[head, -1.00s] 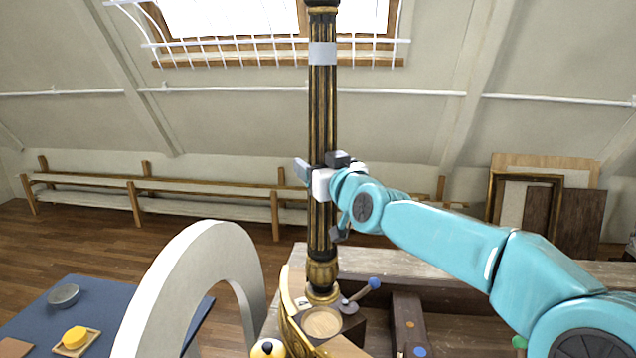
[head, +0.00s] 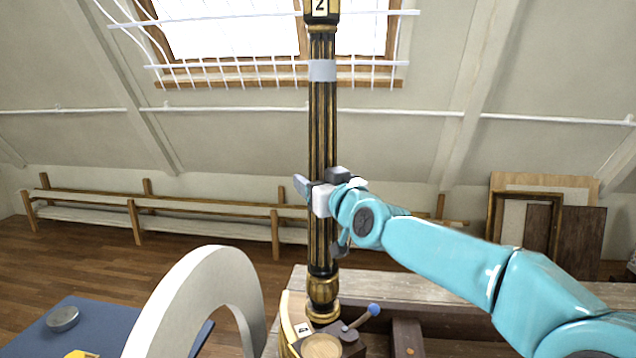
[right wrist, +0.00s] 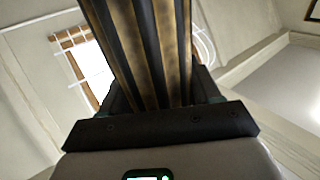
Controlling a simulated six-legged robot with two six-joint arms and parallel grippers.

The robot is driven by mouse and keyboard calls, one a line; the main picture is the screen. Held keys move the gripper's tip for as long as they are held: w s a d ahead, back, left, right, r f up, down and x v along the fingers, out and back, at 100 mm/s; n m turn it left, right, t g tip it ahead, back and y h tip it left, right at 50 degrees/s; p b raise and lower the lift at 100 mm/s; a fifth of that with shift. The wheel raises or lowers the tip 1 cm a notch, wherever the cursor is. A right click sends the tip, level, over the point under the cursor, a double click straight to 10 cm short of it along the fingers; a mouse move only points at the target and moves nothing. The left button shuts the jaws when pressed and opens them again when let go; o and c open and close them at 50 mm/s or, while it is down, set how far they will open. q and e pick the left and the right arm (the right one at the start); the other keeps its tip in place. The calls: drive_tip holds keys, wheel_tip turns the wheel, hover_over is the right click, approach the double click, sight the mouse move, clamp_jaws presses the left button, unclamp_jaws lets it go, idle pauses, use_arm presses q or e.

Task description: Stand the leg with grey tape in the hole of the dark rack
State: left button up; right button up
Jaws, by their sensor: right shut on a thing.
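The leg with grey tape (head: 322,150) is a tall black and gold fluted post, upright in the middle of the head view. Its grey tape band (head: 322,70) is near the top, below a label with a 2. My right gripper (head: 322,197) is shut around its middle. The right wrist view shows the fluted shaft (right wrist: 145,50) between the jaws. The leg's gold foot (head: 322,300) is just behind a dark block (head: 350,342) with a round pale wood disc. I cannot tell whether the foot touches anything. I cannot make out the rack's hole. My left gripper is not in view.
A wooden bench (head: 455,283) spans the lower right, with a dark bar (head: 407,338) and a blue-knobbed tool (head: 373,310) on it. A large pale arch (head: 185,290) stands left. A blue table (head: 110,325) with a grey tin (head: 62,319) is farther left.

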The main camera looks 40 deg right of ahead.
sight(323, 151)
drive_tip(key=shift+s+r, duration=0.1)
drive_tip(key=shift+r, duration=1.2)
